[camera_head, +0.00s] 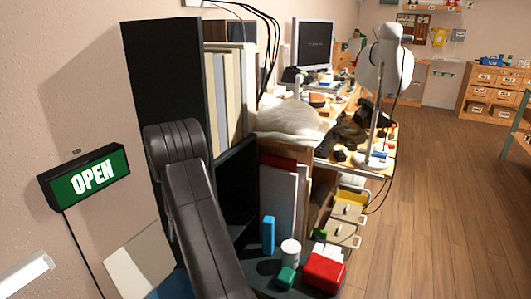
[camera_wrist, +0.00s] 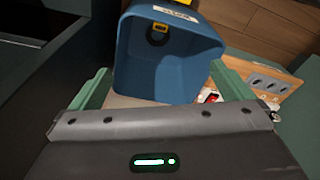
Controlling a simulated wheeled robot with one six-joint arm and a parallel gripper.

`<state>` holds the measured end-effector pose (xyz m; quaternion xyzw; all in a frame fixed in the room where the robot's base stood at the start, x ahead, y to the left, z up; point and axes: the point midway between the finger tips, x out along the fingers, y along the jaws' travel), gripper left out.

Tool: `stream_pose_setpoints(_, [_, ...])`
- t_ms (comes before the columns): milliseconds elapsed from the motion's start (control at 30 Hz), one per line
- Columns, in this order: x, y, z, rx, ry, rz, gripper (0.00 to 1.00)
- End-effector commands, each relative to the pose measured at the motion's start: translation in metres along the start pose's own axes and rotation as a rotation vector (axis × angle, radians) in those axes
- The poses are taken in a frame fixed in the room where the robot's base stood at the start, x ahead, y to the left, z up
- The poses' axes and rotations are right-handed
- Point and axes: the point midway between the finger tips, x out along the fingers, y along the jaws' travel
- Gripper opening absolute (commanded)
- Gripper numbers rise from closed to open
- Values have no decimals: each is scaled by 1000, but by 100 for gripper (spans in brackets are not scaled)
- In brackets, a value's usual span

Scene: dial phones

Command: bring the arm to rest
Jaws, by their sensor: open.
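My arm shows in the head view as a dark link rising from the bottom edge in front of a shelf of upright boards; its gripper end is out of that view. In the wrist view my gripper (camera_wrist: 160,72) is open, with its green fingers far apart at left and right. A blue bin (camera_wrist: 165,75) with a yellow clip and a label fills the view beyond and between the fingers. I cannot tell whether the fingers touch it. No object is visibly held.
The cluttered workbench (camera_head: 378,172) carries a monitor (camera_head: 312,45) and a white lamp (camera_head: 385,60). A red box (camera_head: 324,272) and a blue bottle (camera_head: 268,235) stand low near my arm. An OPEN sign (camera_head: 93,176) hangs at left. Wooden floor (camera_head: 430,220) at right is clear.

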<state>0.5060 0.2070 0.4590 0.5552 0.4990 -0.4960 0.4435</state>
Motion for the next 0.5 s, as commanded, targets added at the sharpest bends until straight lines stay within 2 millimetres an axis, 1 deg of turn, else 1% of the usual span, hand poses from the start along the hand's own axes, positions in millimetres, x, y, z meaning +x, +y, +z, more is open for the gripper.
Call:
stream_pose_setpoints(100, [-11,10,13,110,2,14,100])
stream_pose_setpoints(500, [-48,37,55,476,2,56,100])
